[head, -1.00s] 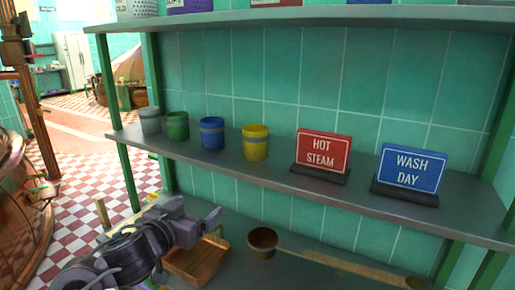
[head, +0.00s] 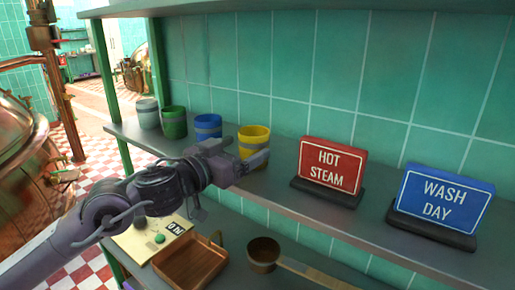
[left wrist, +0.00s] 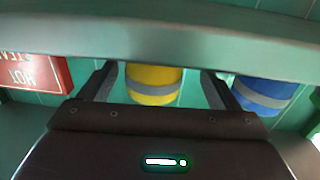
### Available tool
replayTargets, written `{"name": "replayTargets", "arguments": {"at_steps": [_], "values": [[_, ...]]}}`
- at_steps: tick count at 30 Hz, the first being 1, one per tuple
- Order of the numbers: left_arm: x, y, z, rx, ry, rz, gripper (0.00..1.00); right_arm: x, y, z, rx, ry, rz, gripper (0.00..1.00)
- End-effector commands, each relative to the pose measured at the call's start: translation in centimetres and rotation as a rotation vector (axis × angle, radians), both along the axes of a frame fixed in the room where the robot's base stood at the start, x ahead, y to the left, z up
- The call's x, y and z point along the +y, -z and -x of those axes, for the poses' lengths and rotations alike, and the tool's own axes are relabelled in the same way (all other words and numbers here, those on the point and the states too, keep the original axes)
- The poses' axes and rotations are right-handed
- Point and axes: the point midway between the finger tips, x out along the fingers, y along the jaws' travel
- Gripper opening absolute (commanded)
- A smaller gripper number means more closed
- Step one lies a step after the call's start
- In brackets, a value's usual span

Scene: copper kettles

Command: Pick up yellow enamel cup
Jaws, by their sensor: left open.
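The yellow enamel cup (head: 254,138) with a grey band stands on the middle shelf (head: 290,205), between the blue cup (head: 208,126) and the red sign. My left gripper (head: 240,158) is just in front of it, its fingers partly covering the cup's lower part. In the left wrist view the yellow cup (left wrist: 154,82) shows between the two open fingers of my left gripper (left wrist: 157,88). I cannot tell whether they touch it. My right gripper is not in view.
A green cup (head: 174,122) and a grey cup (head: 148,113) stand further left. The HOT STEAM sign (head: 331,166) and WASH DAY sign (head: 442,203) stand right. An upper shelf (head: 150,9) runs overhead.

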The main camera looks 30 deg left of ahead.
Motion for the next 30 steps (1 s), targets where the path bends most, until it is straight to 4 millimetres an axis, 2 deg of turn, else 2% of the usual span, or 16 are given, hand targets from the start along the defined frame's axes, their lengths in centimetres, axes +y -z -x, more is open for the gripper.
{"name": "replayTargets", "arguments": {"at_steps": [3, 6, 18, 30], "values": [[0.0, 0.0, -0.5, 0.001, -0.002, -0.002, 0.84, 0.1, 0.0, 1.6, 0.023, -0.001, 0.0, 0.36], [-0.3, 0.0, -0.9, 0.0, -0.001, -0.003, 0.84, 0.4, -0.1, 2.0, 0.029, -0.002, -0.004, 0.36], [-1.3, -0.3, -3.4, -0.002, -0.005, -0.004, 0.84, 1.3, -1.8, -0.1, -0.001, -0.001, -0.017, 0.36], [-1.6, -0.1, -5.3, -0.001, -0.005, 0.002, 0.84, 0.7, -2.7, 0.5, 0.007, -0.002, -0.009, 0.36]]}}
